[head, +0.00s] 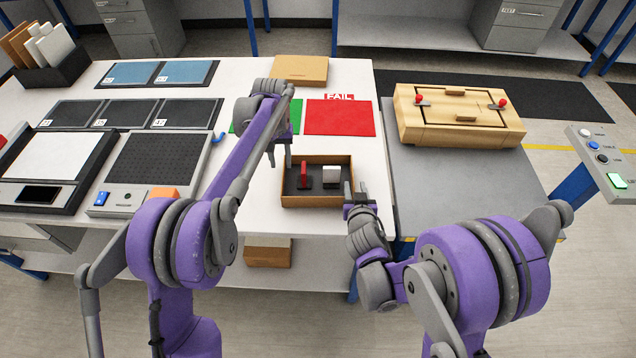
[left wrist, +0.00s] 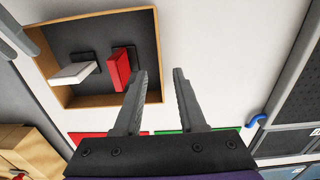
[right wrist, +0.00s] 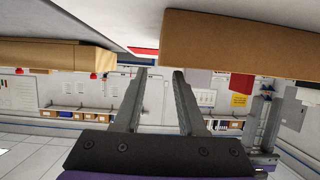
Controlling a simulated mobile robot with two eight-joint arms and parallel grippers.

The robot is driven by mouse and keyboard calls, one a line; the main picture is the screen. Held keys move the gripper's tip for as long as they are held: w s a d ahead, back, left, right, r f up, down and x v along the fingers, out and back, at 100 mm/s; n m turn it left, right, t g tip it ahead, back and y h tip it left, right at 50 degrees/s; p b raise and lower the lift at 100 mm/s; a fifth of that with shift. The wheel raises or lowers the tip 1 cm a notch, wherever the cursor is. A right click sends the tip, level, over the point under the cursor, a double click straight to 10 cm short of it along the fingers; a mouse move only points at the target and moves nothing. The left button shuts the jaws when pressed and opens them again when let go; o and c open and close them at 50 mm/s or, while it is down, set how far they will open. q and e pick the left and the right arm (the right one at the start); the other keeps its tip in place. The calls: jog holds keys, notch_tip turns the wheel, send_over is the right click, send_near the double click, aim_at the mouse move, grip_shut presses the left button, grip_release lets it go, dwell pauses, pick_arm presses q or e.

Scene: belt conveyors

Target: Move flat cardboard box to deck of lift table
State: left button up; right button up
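A flat cardboard box (head: 300,69) lies on the back edge of the white table, behind the green and red mats. The lift table's grey deck (head: 455,185) is at the right, beside the white table. My left gripper (head: 280,160) is open and empty above the white table, just left of an open tray; its parted fingers also show in the left wrist view (left wrist: 162,95). My right gripper (head: 360,192) is low at the tray's right side; its fingers are apart and empty in the right wrist view (right wrist: 160,95). Neither gripper touches the flat box.
A wooden case (head: 458,115) with red knobs takes up the deck's back part; its front is bare. The open tray (head: 317,201) holds a red and a white piece. The red mat (head: 340,117) is empty. A button panel (head: 603,160) stands at right.

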aim_at(283, 174)
pick_arm(q)
notch_tip(283, 174, down, 7)
jog(key=shift+f, duration=0.1)
pick_arm(e)
jog(key=x, duration=0.7)
jog(key=shift+w+f, duration=0.1)
pick_arm(q)
grip_shut()
pick_arm(e)
grip_shut()
dwell(0.6)
